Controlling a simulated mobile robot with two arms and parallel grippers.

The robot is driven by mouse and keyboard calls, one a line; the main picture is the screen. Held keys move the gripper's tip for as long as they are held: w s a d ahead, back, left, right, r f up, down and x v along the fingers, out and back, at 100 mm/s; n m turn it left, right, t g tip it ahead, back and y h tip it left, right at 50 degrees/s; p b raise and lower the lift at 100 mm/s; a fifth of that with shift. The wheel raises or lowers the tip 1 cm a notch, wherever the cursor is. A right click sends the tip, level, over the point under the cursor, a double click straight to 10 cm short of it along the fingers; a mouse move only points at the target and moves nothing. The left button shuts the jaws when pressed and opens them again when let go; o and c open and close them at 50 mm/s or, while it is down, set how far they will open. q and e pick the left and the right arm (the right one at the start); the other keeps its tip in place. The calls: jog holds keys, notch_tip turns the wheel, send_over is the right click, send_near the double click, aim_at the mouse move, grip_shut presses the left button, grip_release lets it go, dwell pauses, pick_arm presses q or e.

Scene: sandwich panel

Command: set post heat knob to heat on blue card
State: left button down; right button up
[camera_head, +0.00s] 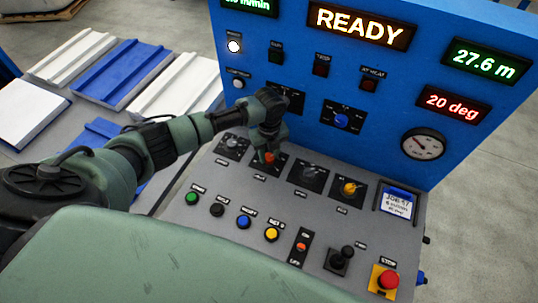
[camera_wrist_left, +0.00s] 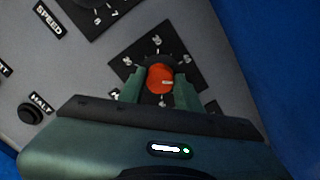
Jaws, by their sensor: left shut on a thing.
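My left gripper (camera_head: 268,155) is shut on an orange-red knob (camera_wrist_left: 160,79) on the sloped grey console. In the left wrist view its two green fingers (camera_wrist_left: 158,88) stand on either side of the knob, over a black dial plate with white numbers too small to read surely. A small pale mark shows on the knob; its exact pointing is unclear. The knob's own label is not legible. The card (camera_head: 398,203), white with a blue top band, sits in a holder at the console's right; it reads "JOB 57" and smaller unreadable lines. My right gripper is out of view.
Behind, the blue panel (camera_head: 300,75) carries displays reading "READY", "27.6 m" and "20 deg".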

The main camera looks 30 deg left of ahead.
aim_at(269, 157)
pick_arm(q)
jog(key=shift+m+b, duration=0.55)
jog(key=shift+m, duration=1.65)
jog(key=c, duration=1)
grip_release()
notch_tip(269, 157, up, 8)
jog(key=shift+f+b, duration=0.1)
jog(key=shift+b, duration=0.55)
